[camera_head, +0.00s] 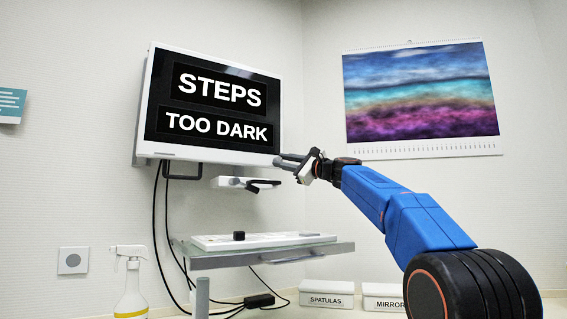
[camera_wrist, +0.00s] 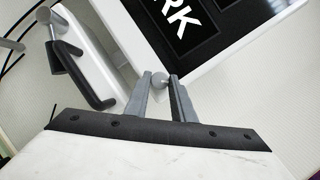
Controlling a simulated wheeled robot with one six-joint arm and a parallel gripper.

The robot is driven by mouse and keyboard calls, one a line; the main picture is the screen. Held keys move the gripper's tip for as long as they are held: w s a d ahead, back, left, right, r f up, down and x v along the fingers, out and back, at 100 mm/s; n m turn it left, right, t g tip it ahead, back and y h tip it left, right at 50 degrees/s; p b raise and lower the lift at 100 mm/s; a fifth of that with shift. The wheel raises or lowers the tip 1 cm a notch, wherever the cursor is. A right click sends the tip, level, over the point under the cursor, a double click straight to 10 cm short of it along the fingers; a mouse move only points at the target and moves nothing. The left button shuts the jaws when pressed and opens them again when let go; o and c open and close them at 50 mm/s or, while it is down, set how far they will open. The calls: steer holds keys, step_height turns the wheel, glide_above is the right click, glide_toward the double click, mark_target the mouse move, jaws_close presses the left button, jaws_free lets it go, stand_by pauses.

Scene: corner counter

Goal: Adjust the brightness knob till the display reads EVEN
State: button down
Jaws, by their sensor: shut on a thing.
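The display (camera_head: 210,149) is a white-framed screen on the wall and reads "STEPS" above "TOO DARK". My gripper (camera_head: 281,160) is at the display's lower right corner. In the wrist view, my gripper (camera_wrist: 166,84) has its two grey fingers closed around a small round grey knob (camera_wrist: 160,81) at the display's edge. The knob is hidden behind the fingers in the head view. Part of the screen with the letters "RK" (camera_wrist: 180,15) shows in the wrist view.
A white holder with a black handle (camera_head: 247,184) hangs just below the display, close to my gripper; the black handle also shows in the wrist view (camera_wrist: 80,75). Below are a shelf (camera_head: 260,257), a spray bottle (camera_head: 131,285), and boxes labelled "SPATULAS" (camera_head: 327,288) and "MIRROR" (camera_head: 384,290). A calendar (camera_head: 420,100) hangs right.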

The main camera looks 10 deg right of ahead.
steer(key=shift+f+m, duration=0.1)
steer(key=shift+m, duration=0.3)
steer(key=m+t+h, duration=0.1)
steer(key=m, duration=0.2)
steer(key=m+t+h, duration=0.1)
steer(key=m+t, duration=0.1)
steer(key=m, duration=0.2)
steer(key=m+t+h, duration=0.1)
steer(key=m+h, duration=0.1)
steer(key=m, duration=0.1)
steer(key=shift+a+f+m, duration=0.15)
steer(key=shift+a+m, duration=0.1)
steer(key=shift+m, duration=0.15)
steer(key=shift+m+t, duration=0.3)
steer(key=c, duration=1.5)
jaws_free()
steer(key=shift+s, duration=0.1)
steer(key=v, duration=1.7)
steer(key=shift+s, duration=0.25)
